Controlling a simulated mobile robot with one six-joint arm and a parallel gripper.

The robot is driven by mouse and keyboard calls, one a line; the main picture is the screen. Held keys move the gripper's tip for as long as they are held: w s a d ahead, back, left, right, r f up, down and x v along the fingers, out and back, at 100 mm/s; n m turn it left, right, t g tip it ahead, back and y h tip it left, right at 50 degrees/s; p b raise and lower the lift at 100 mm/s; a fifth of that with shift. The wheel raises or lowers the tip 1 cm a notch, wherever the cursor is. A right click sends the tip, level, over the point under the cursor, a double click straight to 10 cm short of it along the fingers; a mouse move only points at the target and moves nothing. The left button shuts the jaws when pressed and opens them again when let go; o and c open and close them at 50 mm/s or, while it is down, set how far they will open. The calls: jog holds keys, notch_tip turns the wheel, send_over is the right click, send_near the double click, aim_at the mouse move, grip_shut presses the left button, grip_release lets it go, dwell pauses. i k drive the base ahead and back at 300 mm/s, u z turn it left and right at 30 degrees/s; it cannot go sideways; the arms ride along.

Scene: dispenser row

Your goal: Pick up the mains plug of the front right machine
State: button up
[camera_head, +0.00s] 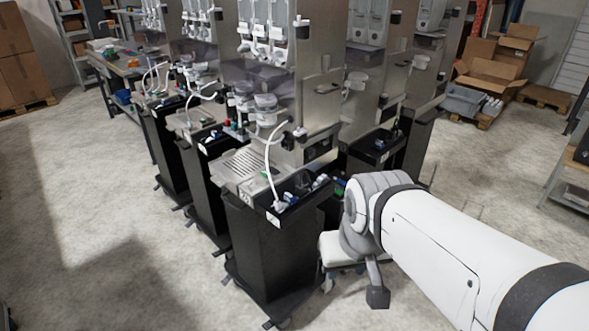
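The front right machine (313,85) is the nearest steel dispenser and stands on a black pedestal (270,250). A white cable (269,160) runs down from its side to the black tray on its front. A white plug-like piece (277,205) sits at the cable's lower end in that tray. It is small, and I cannot tell whether it is seated in a socket. My white arm reaches in from the lower right, right of the pedestal. I cannot make out two clear fingertips or a held object.
More machines (205,130) stand in a row to the left and behind. Open cardboard boxes (495,62) and a grey crate (465,100) are at back right. Floor at the left front is clear.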

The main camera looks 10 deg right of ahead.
aim_at(300, 190)
jog(key=u, duration=0.05)
jog(key=i, duration=1)
jog(key=z, duration=0.05)
